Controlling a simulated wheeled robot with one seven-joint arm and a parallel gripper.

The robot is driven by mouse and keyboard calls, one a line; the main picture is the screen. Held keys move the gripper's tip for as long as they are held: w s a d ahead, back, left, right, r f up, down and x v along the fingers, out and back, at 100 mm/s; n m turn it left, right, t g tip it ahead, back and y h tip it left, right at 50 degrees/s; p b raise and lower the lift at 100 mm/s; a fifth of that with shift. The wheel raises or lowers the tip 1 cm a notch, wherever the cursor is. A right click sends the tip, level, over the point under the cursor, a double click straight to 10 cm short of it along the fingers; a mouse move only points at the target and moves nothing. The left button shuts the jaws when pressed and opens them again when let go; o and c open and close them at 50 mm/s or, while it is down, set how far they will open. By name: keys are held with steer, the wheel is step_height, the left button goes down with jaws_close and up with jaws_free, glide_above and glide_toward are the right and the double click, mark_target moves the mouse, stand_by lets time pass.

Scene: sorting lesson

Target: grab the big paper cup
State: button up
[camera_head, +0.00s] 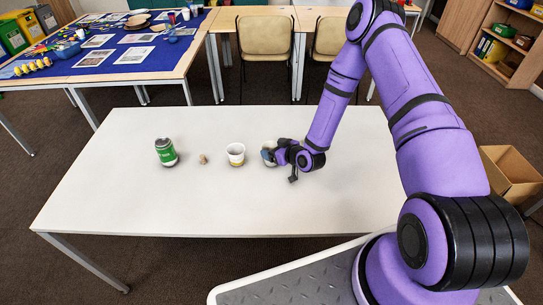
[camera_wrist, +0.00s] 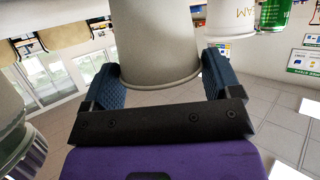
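The big paper cup (camera_head: 268,155) stands on the white table, the rightmost in a row, partly hidden by my gripper (camera_head: 287,157). In the wrist view the pale grey-beige cup (camera_wrist: 158,45) fills the space between the two blue finger pads of my gripper (camera_wrist: 161,82). The fingers sit wide apart at the ends of their black bar, one on each side of the cup. They are very close to its wall, and I cannot make out firm contact.
A white cup with yellow (camera_head: 236,154) stands just left, then a small brown item (camera_head: 203,159) and a green can (camera_head: 166,152). The white table (camera_head: 130,195) is clear in front and at right. A cardboard box (camera_head: 508,178) stands at right.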

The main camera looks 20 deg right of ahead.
steer(key=c, duration=0.4)
steer(key=shift+c, duration=0.2)
steer(key=shift+r, duration=0.1)
